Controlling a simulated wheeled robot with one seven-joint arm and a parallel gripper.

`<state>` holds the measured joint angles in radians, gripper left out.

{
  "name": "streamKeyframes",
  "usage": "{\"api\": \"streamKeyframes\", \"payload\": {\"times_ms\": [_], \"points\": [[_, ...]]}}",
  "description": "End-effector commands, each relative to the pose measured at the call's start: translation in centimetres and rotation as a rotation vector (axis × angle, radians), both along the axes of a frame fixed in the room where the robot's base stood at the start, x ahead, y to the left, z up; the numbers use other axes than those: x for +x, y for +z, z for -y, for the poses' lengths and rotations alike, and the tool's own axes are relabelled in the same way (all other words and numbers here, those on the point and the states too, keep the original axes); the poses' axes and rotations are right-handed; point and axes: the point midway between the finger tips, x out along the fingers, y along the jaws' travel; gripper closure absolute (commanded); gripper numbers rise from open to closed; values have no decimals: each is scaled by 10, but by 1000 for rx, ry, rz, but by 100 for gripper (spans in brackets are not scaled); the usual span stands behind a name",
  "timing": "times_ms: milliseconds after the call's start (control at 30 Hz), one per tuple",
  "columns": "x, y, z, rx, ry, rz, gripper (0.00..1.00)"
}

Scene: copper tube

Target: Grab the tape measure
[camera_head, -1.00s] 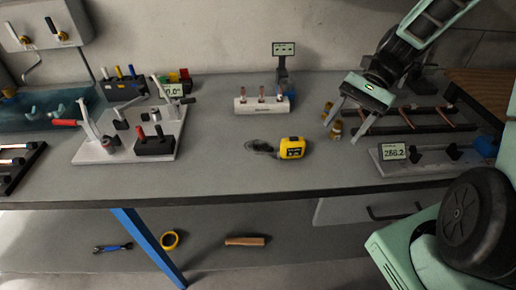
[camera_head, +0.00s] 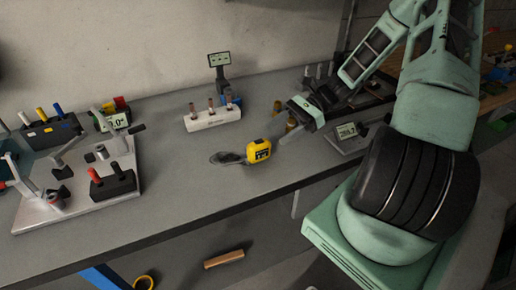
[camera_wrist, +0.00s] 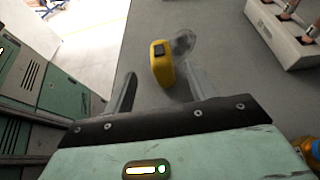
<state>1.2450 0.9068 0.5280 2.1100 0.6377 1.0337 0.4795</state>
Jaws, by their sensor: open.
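The yellow tape measure (camera_head: 258,151) with a dark label lies on the grey workbench (camera_head: 180,205), near its front edge. A dark, clear-looking patch (camera_head: 227,158) lies against its left side. My gripper (camera_head: 279,130) is just right of the tape measure, low over the bench, open and empty. In the wrist view, the tape measure (camera_wrist: 163,66) appears between and beyond the spread fingertips of my gripper (camera_wrist: 156,74). I cannot tell the exact gap between fingers and tape measure.
A white block with copper tubes (camera_head: 212,119) stands behind the tape measure, with a small display (camera_head: 219,60) behind it. A fixture plate (camera_head: 85,180) stands at the left. Bench left of the tape measure is clear.

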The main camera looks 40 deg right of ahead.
Motion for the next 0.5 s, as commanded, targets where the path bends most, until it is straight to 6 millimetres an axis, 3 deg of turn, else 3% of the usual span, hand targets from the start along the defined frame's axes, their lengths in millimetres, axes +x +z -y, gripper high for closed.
{"api": "streamKeyframes", "payload": {"times_ms": [100, 500], "points": [[4, -7, -20, 3, 2, -1, 44], [13, -15, -56, 3, 3, 0, 44]]}}
